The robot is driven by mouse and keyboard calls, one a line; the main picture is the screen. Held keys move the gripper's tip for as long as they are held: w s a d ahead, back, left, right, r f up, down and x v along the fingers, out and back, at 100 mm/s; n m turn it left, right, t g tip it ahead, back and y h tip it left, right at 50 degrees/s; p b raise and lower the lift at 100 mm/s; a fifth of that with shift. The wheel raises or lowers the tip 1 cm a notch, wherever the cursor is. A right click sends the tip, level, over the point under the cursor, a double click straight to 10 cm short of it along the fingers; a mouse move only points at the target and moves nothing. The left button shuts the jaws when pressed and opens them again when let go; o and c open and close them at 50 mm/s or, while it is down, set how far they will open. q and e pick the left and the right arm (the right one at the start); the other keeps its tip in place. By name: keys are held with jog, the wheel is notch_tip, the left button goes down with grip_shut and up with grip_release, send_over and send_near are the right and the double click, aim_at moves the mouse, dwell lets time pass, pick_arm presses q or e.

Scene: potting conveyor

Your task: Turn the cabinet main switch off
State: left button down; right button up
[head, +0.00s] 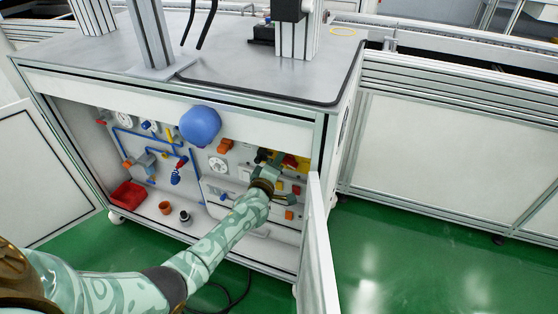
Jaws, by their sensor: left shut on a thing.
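The open cabinet (170,95) stands ahead under the grey worktop. Its main switch (290,160), red on yellow, is at the upper right of the inside panel and is partly hidden by my left gripper. My left gripper (272,160) reaches in from the lower left and is shut at the switch, on what looks like its red handle. The handle's angle is too small and too covered to tell. My right gripper is not in view.
The right cabinet door (318,245) stands open near my forearm, the left door (45,165) at the far left. A blue round thing (200,125) sits at the cabinet's upper front. A red bin (127,194) and small cups are on the cabinet floor.

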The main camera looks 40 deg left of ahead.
pick_arm(q)
jog(key=n, duration=0.2)
jog(key=f+n, duration=0.1)
jog(key=n, duration=0.1)
jog(key=shift+a+b, duration=0.1)
jog(key=shift+b, duration=0.25)
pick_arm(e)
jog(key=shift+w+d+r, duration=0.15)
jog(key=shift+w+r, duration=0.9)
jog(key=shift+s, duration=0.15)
